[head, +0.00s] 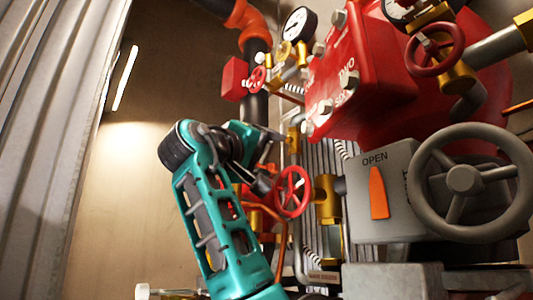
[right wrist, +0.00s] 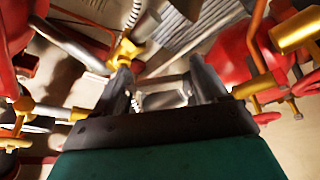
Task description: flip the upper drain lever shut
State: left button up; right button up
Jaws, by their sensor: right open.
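My right gripper (head: 268,166) is at the end of the teal arm in the head view, with its dark fingers pointing right toward the pipework. In the right wrist view its two fingers (right wrist: 163,82) stand apart with nothing clearly held between them. A brass valve fitting (right wrist: 125,52) shows just beyond the left finger's tip there; I cannot tell if they touch. In the head view a small brass fitting (head: 294,139) sits on a thin upright pipe just right of the gripper. I cannot make out for certain which part is the upper drain lever. My left gripper is not in view.
A red handwheel (head: 292,192) stands close right of the gripper. A grey box marked OPEN (head: 380,228) with a large grey handwheel (head: 464,180) is at right, below a red valve body (head: 360,75). A pressure gauge (head: 299,24) is above. The left wall side is clear.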

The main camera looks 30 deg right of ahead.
aim_at(262, 159)
jog(key=shift+c, duration=0.2)
jog(key=c, duration=1)
jog(key=shift+o, duration=0.2)
jog(key=shift+m, duration=0.3)
jog(key=m, duration=0.2)
jog(key=r+m+g+h, duration=0.1)
jog(key=w+m+g+h, duration=0.1)
jog(key=m, duration=0.1)
jog(key=shift+a+r+m, duration=0.1)
jog(key=shift+r+m, duration=0.05)
jog(key=shift+m, duration=0.15)
jog(key=shift+w+r+m+g+h, duration=0.1)
jog(key=shift+r+m+g+h, duration=0.35)
jog(key=shift+m, duration=0.75)
jog(key=shift+r+m+g+h, duration=0.15)
jog(key=shift+m+g, duration=0.6)
jog(key=shift+m, duration=0.45)
jog(key=shift+w+r+m+g+h, duration=0.1)
jog(key=shift+r+m+g+h, duration=0.35)
jog(key=shift+m, duration=0.75)
jog(key=shift+f+m+g, duration=0.1)
jog(key=shift+m+g, duration=0.25)
jog(key=shift+m, duration=0.25)
jog(key=o, duration=1)
jog(key=shift+y, duration=0.25)
